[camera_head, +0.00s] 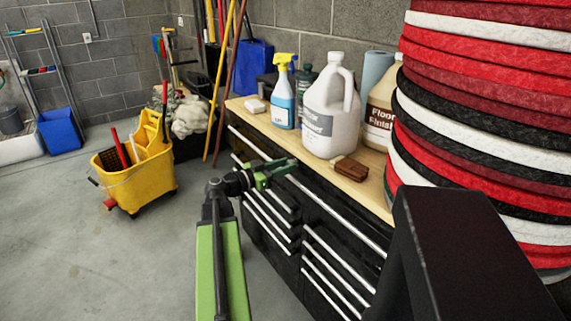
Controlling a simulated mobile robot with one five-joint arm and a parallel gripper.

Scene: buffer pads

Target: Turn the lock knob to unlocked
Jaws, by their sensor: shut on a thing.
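My gripper (278,172), with green jaws, is at the upper front of the black drawer cabinet (262,229), just below the wooden top. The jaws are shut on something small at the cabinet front. It is in the place of the lock knob, but the jaws hide it. I cannot see which way the knob points or any lock marking. My arm reaches in from the bottom centre.
On the wooden top (245,113) stand a blue spray bottle (283,95), a white jug (328,112) and a brown brush (348,168). Stacked red, black and white pads (480,110) tower at right. A yellow mop bucket (135,175) stands left; open floor lies before it.

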